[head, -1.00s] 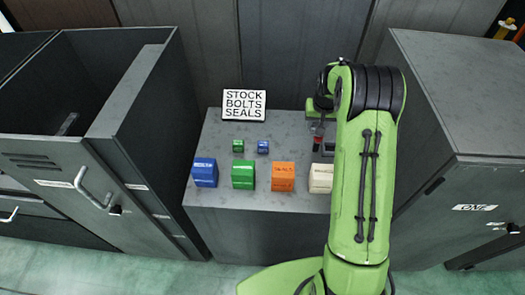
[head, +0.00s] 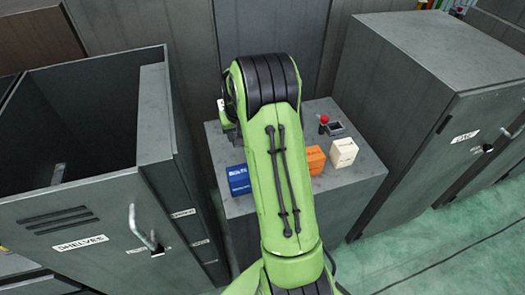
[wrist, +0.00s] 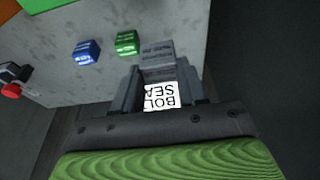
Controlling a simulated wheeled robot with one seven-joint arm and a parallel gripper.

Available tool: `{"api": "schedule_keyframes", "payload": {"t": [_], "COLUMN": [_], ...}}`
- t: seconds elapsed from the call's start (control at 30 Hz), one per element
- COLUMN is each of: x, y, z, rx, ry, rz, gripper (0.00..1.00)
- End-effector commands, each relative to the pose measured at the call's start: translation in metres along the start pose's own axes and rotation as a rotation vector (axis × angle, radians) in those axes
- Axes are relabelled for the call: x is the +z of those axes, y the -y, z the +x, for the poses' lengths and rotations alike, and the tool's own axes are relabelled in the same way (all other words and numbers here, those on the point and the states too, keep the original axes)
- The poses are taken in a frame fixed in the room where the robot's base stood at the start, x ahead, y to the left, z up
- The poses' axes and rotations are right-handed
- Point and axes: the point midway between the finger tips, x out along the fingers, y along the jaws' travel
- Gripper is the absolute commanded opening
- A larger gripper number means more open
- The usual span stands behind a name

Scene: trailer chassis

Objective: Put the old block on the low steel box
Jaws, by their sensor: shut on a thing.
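A grey block with dark, unreadable lettering (wrist: 157,50), seemingly the old block, is between my fingertips in the wrist view. My gripper (wrist: 160,72) is shut on it. The low steel box (head: 366,168) is the low grey cabinet, and its flat top (wrist: 205,30) shows beneath the block in the wrist view. I cannot tell whether the block touches that top. A small green block (wrist: 126,43) and a small blue block (wrist: 87,50) are beside it on the left.
Larger blue (head: 239,180), orange (head: 315,159) and cream (head: 343,152) blocks stand on the box. A red button (head: 324,119) is near its back. A lettered white sign (wrist: 160,95) shows between my fingers. Tall steel cabinets stand left (head: 95,210) and right (head: 440,90).

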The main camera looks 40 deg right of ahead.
Motion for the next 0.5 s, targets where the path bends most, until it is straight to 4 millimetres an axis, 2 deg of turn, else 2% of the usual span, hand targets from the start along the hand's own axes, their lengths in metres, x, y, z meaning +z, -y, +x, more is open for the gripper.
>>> {"api": "schedule_keyframes", "payload": {"t": [0.07, 0.2, 0.5], "x": [0.004, 0.014, 0.026], "y": [-0.002, -0.001, -0.001], "z": [0.010, 0.043, 0.088], "rx": [0.001, 0.001, 0.001], "ry": [0.003, 0.006, 0.003], "rz": [0.003, 0.003, 0.003], "gripper": [0.09, 0.09, 0.09]}}
